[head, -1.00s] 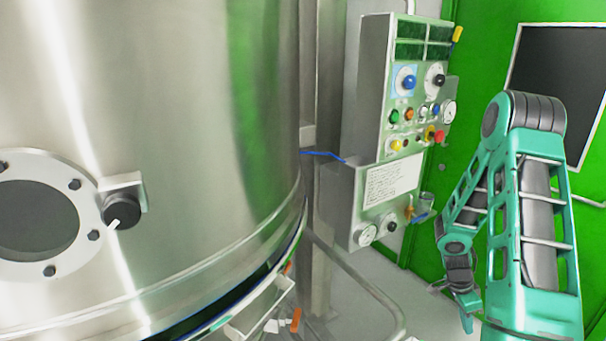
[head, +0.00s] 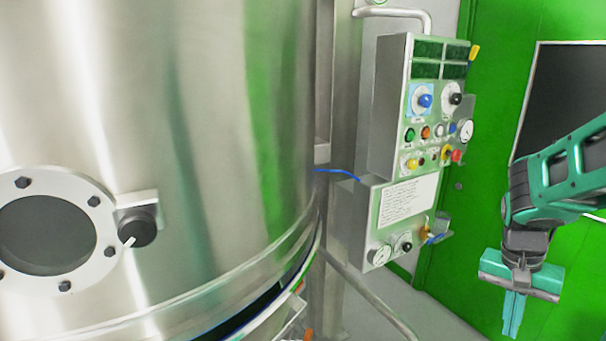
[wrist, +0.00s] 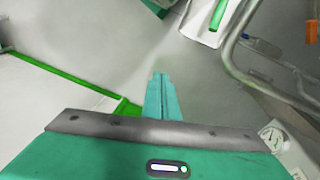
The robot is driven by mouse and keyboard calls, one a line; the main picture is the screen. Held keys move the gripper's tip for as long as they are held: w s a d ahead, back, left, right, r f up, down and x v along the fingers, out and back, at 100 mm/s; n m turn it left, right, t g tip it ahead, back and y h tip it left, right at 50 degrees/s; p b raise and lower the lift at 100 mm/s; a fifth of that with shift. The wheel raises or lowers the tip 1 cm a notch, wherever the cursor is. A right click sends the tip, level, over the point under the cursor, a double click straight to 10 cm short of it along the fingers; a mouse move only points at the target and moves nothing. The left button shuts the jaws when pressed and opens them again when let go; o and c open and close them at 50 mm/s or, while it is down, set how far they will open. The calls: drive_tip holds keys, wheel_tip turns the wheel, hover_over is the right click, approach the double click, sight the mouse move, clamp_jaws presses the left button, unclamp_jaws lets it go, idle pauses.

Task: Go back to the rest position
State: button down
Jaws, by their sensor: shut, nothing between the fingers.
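My gripper (head: 514,312) is at the right of the head view, pointing down, in front of the green wall. Its teal fingers are together with nothing between them. The wrist view shows the same closed fingers (wrist: 160,92) over the pale grey floor. The gripper is apart from the control panel and touches nothing that I can see.
A large steel vessel (head: 190,130) with a round port (head: 45,235) fills the left. A control panel (head: 425,110) with knobs, buttons and gauges stands centre right. A dark window (head: 570,95) is in the green wall (head: 480,180). A bent pipe (head: 370,295) runs low.

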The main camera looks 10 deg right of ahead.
drive_tip(key=s+a+r+n+t+y, duration=0.1)
drive_tip(key=s+a+r+n, duration=0.3)
drive_tip(key=s+a, duration=0.3)
drive_tip(key=shift+s+r+n+y, duration=0.25)
drive_tip(key=shift+s+n+y, duration=0.15)
drive_tip(key=shift+s, duration=0.1)
drive_tip(key=shift+w+f, duration=0.25)
drive_tip(key=shift+w, duration=0.35)
drive_tip(key=c, duration=2.5)
unclamp_jaws()
